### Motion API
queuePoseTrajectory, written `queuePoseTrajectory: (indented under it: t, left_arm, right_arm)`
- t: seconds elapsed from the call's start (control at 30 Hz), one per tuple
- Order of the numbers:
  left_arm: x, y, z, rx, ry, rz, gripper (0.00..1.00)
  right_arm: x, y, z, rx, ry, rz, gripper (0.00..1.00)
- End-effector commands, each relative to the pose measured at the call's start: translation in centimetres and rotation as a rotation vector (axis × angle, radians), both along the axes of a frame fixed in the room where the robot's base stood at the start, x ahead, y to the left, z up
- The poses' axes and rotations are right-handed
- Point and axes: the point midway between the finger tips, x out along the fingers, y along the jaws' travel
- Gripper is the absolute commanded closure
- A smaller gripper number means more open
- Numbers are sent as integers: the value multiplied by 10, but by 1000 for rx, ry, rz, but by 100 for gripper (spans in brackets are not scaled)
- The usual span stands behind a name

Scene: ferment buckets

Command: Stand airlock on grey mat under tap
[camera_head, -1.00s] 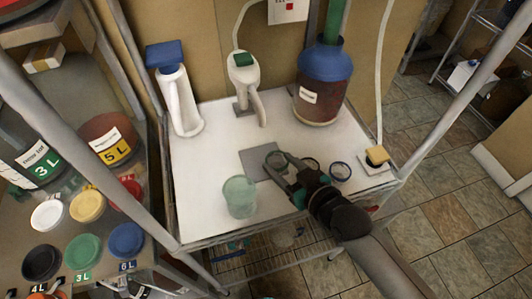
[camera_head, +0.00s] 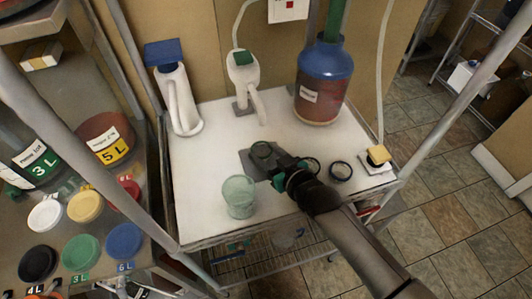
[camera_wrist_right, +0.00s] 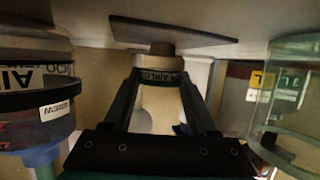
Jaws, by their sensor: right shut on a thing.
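The airlock (camera_head: 261,149) is a small clear piece with a round rim. My right gripper (camera_head: 272,160) is shut on it over the grey mat (camera_head: 247,160). In the right wrist view, which is upside down, the airlock's label (camera_wrist_right: 163,76) shows between the fingers. Its brown stopper end (camera_wrist_right: 162,48) points at the mat (camera_wrist_right: 200,36) and is at or very close to it; I cannot tell whether they touch. The white tap (camera_head: 243,72) with a green top stands behind the mat, its spout coming down near the mat's back edge. My left gripper is not in view.
A greenish clear cup (camera_head: 239,198) stands in front of the mat. Two dark-rimmed round pieces (camera_head: 340,171) (camera_head: 313,164) are to the right. A blue-topped jug (camera_head: 322,85) and a white blue-topped dispenser (camera_head: 178,95) stand at the back. The table's left part is clear.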

Motion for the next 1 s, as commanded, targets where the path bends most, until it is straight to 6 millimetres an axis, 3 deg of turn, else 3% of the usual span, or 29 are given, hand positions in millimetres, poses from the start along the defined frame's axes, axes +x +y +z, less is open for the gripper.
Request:
queuePoseTrajectory:
  t: [0.13,0.17,0.43,0.77,1.0]
  left_arm:
    - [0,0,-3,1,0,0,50]
    - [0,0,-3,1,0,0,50]
    - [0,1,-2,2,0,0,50]
    - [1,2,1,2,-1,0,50]
    - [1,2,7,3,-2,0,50]
  right_arm:
    - [0,0,-4,-1,-1,0,95]
    - [0,0,-4,-1,-1,0,41]
    - [0,0,-3,-1,-1,0,11]
    - [0,0,1,0,0,-1,11]
    - [-25,-17,11,-2,1,0,11]
